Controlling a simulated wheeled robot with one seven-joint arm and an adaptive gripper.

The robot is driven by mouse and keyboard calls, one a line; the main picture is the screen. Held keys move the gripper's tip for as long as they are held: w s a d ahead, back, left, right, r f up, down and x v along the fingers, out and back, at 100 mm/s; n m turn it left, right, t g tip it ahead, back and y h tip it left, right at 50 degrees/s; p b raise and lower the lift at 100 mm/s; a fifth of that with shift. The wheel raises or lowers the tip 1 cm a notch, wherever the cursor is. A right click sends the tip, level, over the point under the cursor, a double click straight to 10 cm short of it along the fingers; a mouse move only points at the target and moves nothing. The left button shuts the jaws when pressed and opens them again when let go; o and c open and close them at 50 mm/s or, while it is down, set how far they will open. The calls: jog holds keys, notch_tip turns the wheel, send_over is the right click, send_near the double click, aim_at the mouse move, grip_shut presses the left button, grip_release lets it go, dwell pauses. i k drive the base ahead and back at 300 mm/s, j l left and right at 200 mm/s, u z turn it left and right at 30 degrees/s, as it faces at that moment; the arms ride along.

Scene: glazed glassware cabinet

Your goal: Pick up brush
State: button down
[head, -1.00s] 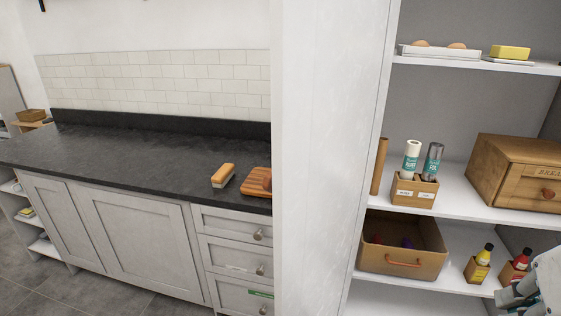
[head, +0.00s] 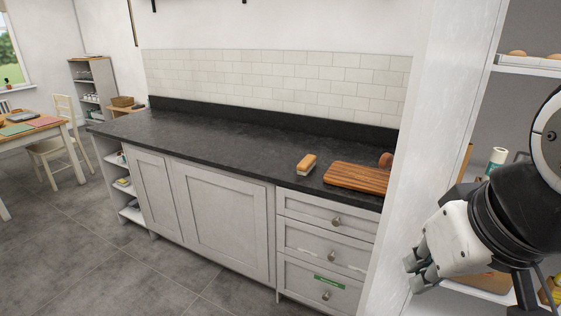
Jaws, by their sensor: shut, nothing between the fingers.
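The brush (head: 306,164) has an orange-tan wooden back and pale bristles. It lies on the dark countertop (head: 215,141) near the front edge, just left of a wooden cutting board. My gripper (head: 411,276) is at the lower right in the head view, in front of the white cabinet side. It is shut and empty, pointing left, and well apart from the brush.
The cutting board (head: 359,178) lies beside the brush, with a round brown item (head: 386,160) behind it. Drawers (head: 318,255) are below. A white cabinet side wall (head: 443,120) stands right of the counter. The grey floor (head: 110,240) at left is open. A dining table (head: 30,140) and chair (head: 58,140) stand far left.

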aim_at(304, 167)
jog(key=u, duration=0.5)
jog(key=i+u, duration=0.3)
jog(key=i, duration=1)
jog(key=i+j+z, duration=0.1)
jog(key=i+z, duration=0.15)
jog(key=i, duration=0.2)
jog(key=i+j+z, duration=0.25)
jog(key=i, duration=0.2)
jog(key=i+j+z, duration=0.25)
jog(key=i, duration=0.2)
jog(key=l+z, duration=0.1)
jog(key=z, duration=0.4)
